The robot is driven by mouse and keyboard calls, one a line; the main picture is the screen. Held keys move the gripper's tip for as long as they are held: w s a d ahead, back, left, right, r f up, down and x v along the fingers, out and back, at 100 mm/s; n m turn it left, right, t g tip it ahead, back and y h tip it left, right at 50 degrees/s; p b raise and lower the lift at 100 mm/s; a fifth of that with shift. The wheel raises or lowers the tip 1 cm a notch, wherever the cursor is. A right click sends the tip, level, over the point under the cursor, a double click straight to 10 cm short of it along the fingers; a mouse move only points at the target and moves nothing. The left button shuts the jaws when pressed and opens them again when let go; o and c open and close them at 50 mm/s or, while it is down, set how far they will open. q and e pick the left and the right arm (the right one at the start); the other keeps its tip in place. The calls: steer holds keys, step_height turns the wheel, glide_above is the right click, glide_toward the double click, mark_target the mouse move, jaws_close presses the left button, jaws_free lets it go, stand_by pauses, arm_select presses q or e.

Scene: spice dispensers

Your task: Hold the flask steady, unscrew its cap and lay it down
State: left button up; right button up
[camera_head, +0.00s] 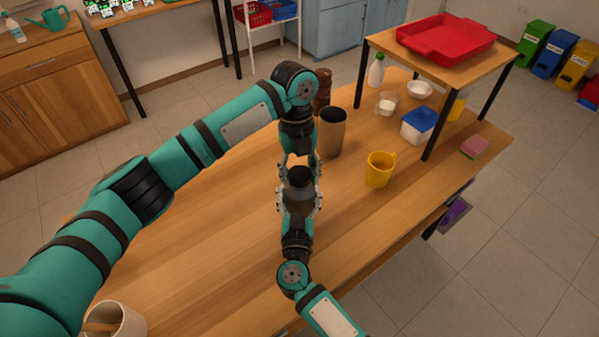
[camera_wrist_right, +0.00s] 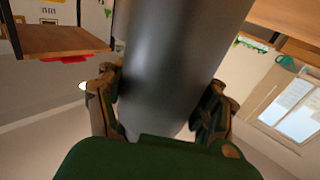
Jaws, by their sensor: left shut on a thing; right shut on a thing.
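The flask (camera_head: 299,195) is a dark grey cylinder, upright over the wooden table, with a black cap (camera_head: 299,175) on top. My left gripper (camera_head: 301,168) comes down from above, its fingers shut on either side of the cap. My right gripper (camera_head: 299,203) comes from the near side and is shut around the flask's body. In the right wrist view the flask (camera_wrist_right: 180,60) fills the middle between the fingers of my right gripper (camera_wrist_right: 162,108). Whether there is a gap between cap and flask is too small to tell. The flask's base is hidden.
A brown tumbler (camera_head: 332,134) and a dark brown bottle (camera_head: 322,92) stand just behind the grippers. A yellow mug (camera_head: 379,169) is to the right. A raised shelf (camera_head: 445,62) holds a red tray (camera_head: 445,38).

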arm_select(q)
steer(key=n, duration=0.3)
steer(key=shift+d+r+n+h, duration=0.1)
steer(key=shift+n+h, duration=0.2)
steer(key=shift+n+t, duration=0.3)
steer(key=shift+n, duration=0.4)
steer(key=n, duration=0.4)
steer(key=shift+n+t+h, duration=0.3)
steer(key=shift+n, duration=0.1)
steer(key=n, duration=0.3)
steer(key=shift+d, duration=0.1)
steer(key=n+t, duration=0.1)
steer(key=n, duration=0.4)
steer(key=shift+s+d+r, duration=0.1)
steer(key=n, duration=0.4)
steer(key=shift+t, duration=0.4)
